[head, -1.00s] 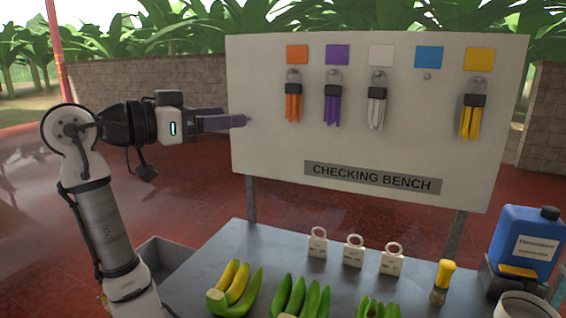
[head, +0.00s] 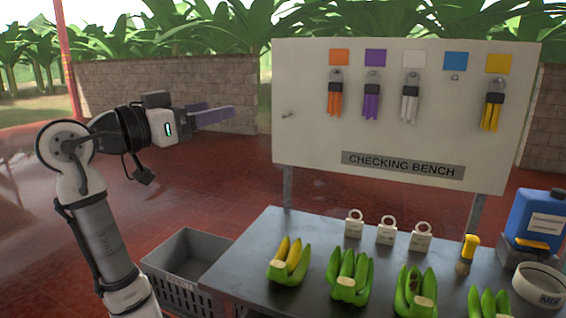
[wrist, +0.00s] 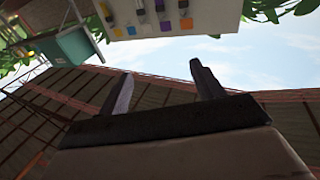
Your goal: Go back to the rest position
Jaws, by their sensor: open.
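My gripper (head: 212,112) is raised at the left of the white board, pointing right, with nothing between its fingers. The wrist view also shows my gripper (wrist: 160,88), its two fingers apart and empty, with roof and sky behind. In the head view the fingertips stand clear of the board (head: 310,120). No rest position is marked in either view.
A grey crate (head: 165,270) stands on the floor near my arm. Coloured ribbon bundles (head: 372,100) hang on the board.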

